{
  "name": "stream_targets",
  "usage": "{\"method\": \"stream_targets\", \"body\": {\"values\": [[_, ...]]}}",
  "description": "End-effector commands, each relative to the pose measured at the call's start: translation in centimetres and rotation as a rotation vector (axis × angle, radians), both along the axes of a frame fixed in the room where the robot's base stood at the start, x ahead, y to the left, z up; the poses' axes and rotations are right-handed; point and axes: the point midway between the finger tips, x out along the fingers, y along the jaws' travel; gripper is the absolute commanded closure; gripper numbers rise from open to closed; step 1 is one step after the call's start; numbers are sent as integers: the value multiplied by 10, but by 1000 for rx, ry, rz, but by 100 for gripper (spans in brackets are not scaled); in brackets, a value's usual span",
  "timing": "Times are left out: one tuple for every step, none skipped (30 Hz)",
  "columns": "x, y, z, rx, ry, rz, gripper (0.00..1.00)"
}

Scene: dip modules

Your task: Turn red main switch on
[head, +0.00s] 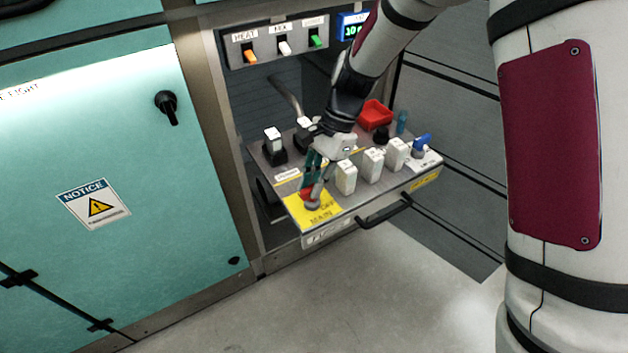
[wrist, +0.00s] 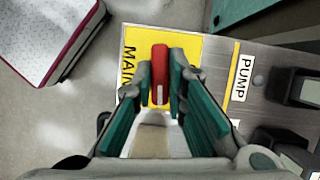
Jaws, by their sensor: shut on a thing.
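The red main switch (wrist: 160,62) stands on a yellow plate (wrist: 185,42) marked MAIN in the wrist view. My gripper (wrist: 162,85) is around it, with one green-padded finger on each side, shut on its handle. In the head view the red switch (head: 306,194) shows at the front left corner of the pulled-out panel, partly covered by my gripper (head: 312,180). The word OFF shows on the yellow plate (head: 325,213) near MAIN. The switch's exact angle is hard to tell.
The panel drawer also carries several white modules (head: 373,163), a red tray (head: 375,115), a blue knob (head: 421,142) and a black front handle (head: 384,212). Orange, white and green switches sit above. A teal cabinet door (head: 110,150) stands left.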

Motion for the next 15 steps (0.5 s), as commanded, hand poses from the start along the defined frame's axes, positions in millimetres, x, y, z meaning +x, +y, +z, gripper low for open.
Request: {"method": "stream_targets", "body": {"values": [[0,0,1,-1,1,33,100],[0,0,1,-1,2,55,100],[1,0,1,0,0,88,100],[0,0,1,-1,1,113,100],[0,0,1,0,2,140,100],[1,1,1,-1,1,178,100],[1,1,1,0,0,206,100],[1,1,1,-1,1,234,100],[1,1,1,-1,1,273,100],[1,1,1,0,1,301,100],[1,1,1,-1,0,330,100],[1,2,1,0,0,369,100],[1,2,1,0,1,398,100],[1,2,1,0,0,427,100],[2,3,1,-1,-1,464,100]]}}
